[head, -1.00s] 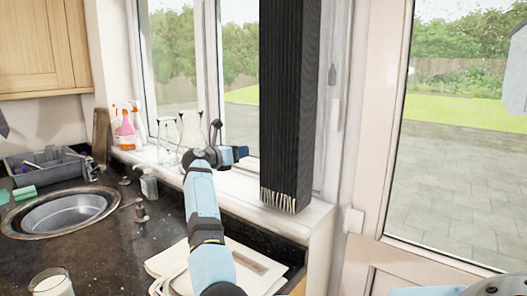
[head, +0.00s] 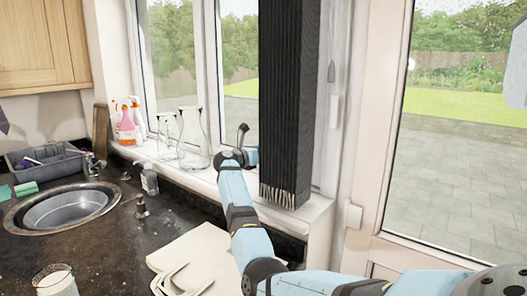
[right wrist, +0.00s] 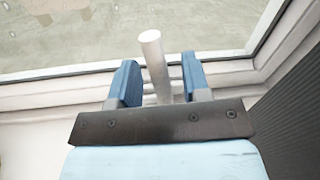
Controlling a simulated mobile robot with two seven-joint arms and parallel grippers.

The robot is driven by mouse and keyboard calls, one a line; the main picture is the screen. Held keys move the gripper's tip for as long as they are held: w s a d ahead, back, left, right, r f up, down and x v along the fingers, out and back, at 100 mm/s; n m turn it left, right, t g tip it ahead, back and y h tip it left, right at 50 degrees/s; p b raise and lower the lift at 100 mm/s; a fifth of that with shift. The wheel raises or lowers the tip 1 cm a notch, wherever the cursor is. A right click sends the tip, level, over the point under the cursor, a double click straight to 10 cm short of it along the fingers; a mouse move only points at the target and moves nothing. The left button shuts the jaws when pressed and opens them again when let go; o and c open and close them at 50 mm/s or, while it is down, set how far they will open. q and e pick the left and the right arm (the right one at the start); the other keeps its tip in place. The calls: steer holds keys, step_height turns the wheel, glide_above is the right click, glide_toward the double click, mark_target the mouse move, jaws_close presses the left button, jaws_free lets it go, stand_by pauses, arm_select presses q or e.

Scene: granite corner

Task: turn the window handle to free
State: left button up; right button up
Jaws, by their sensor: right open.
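The window handle (right wrist: 152,50) shows in the right wrist view as a pale, round-ended bar standing up in front of the window frame. My right gripper (right wrist: 158,76) is open, with one blue finger on each side of the bar. A gap shows between the bar and each finger, so neither seems to touch it. In the head view my right arm reaches across the counter to the window (head: 238,95). My left gripper is not in view.
The dark pleated blind (head: 285,100) hangs close to my right wrist. Glass vessels (head: 190,140) and spray bottles (head: 126,125) stand on the sill to the left. A sink (head: 68,210), a soap bottle (head: 149,180) and a glass (head: 54,280) are on the counter.

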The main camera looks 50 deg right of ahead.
steer(key=shift+d, duration=0.35)
jaws_close()
steer(key=shift+s+f+m+b, duration=0.2)
steer(key=shift+m+b, duration=0.1)
steer(key=shift+b, duration=0.5)
steer(key=shift+s+b, duration=0.15)
steer(key=shift+b, duration=0.35)
steer(key=shift+s+m, duration=0.15)
steer(key=shift+m, duration=0.25)
steer(key=shift+r, duration=0.2)
jaws_free()
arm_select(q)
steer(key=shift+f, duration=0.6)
